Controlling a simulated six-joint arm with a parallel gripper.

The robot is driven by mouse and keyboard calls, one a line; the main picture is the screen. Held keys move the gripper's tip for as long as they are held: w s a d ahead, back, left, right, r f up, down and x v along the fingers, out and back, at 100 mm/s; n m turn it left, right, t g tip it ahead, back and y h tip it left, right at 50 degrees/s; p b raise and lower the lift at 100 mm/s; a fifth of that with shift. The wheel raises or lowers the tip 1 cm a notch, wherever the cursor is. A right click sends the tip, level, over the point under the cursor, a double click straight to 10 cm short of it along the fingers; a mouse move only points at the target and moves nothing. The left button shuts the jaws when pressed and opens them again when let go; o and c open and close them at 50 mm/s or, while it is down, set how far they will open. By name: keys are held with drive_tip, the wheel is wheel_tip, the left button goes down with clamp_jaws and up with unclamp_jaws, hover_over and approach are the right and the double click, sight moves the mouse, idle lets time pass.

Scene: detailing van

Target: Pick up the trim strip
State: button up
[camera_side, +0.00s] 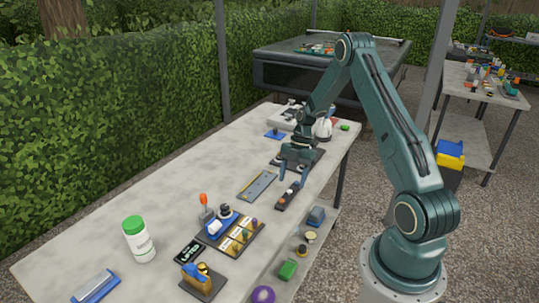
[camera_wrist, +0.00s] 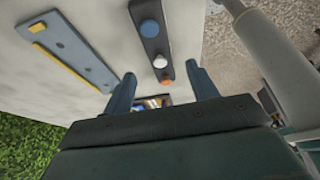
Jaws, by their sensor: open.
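A flat grey-blue strip (camera_side: 258,186) with a yellow band along one edge lies on the table, and it looks like the trim strip. It also shows at upper left in the wrist view (camera_wrist: 75,50), with a small yellow block at one end. My gripper (camera_side: 296,177) is open, pointing down, to the right of this strip. In the wrist view my fingertips (camera_wrist: 160,72) stand apart, on either side of the near end of a dark narrow bar (camera_wrist: 149,38) with blue, white and orange round knobs. I see nothing held.
The dark knobbed bar (camera_side: 288,195) lies near the table's right edge. A dark tray (camera_side: 238,242) of small items, a white bottle with a green cap (camera_side: 139,240) and a yellow item on a dark stand (camera_side: 203,281) are nearer. The table's left half (camera_side: 150,205) is mostly clear.

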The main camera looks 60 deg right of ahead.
sight(290, 191)
drive_tip(key=shift+x, duration=1.95)
drive_tip(key=shift+c, duration=0.5)
drive_tip(key=c, duration=1)
